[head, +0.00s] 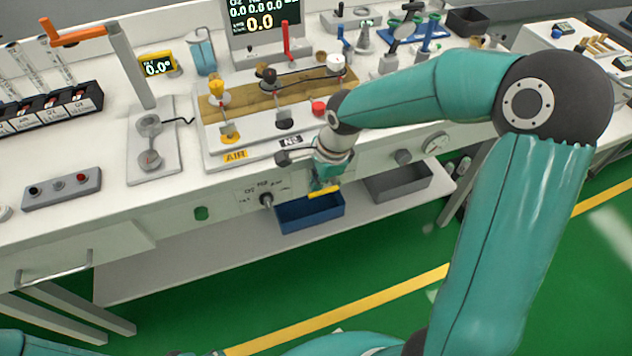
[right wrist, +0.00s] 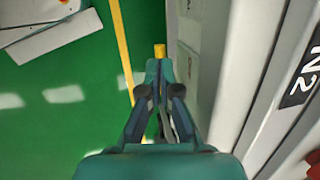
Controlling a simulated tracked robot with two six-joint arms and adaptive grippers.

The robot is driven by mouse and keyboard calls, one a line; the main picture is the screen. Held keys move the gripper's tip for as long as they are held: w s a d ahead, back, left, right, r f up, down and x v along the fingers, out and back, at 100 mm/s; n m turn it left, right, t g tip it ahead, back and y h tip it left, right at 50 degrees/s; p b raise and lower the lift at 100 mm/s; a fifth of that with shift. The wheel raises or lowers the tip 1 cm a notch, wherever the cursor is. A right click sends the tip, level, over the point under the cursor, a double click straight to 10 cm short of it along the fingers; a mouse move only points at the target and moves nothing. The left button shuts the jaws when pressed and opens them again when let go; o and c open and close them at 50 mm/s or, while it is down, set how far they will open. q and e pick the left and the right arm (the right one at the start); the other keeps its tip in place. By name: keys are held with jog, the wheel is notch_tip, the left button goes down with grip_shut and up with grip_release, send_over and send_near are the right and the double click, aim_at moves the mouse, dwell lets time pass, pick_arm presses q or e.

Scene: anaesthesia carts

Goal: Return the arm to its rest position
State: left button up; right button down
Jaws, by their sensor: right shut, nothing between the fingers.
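My right arm (head: 520,220) reaches in from the right over the cart's front edge. My right gripper (head: 325,180) hangs in front of the cart's front panel, below the N2 label and above a blue bin. In the right wrist view its fingers (right wrist: 158,92) are together, with nothing held between them. A small yellow piece (right wrist: 160,50) shows just beyond the fingertips; I cannot tell whether it is part of the gripper. My left gripper is out of view.
The white cart top (head: 80,150) holds a valve board (head: 215,155), a grey button box (head: 62,190) and a monitor (head: 262,25). A blue bin (head: 310,215) and a grey bin (head: 398,183) stand on the shelf below. Green floor (head: 400,240) is open in front.

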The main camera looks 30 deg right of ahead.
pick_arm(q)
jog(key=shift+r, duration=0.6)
pick_arm(e)
jog(key=a+v, duration=0.1)
jog(key=v, duration=0.9)
jog(key=shift+a+r, duration=0.3)
jog(key=shift+r, duration=0.1)
jog(key=s+a+f+n+g+y+p, duration=0.1)
jog(key=s+a+f+n+g+p, duration=0.2)
jog(key=s+a+f, duration=0.4)
jog(key=s+a+f+n+y+p, duration=0.1)
jog(key=s+a+f+n+p, duration=0.3)
jog(key=f, duration=0.6)
jog(key=s+a+f+n+g+y+p, duration=0.1)
jog(key=s+a+f+n+g, duration=0.1)
jog(key=s+a+f+n, duration=0.45)
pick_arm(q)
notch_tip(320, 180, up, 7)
pick_arm(e)
jog(key=w+d+f+n+t, duration=0.2)
jog(key=w+d+n+t, duration=0.1)
jog(key=w+n, duration=0.1)
jog(key=shift+w+f+n, duration=0.3)
jog(key=shift+f+n, duration=0.05)
jog(key=shift+n, duration=0.3)
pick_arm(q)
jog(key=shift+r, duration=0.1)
pick_arm(e)
jog(key=shift+d, duration=0.1)
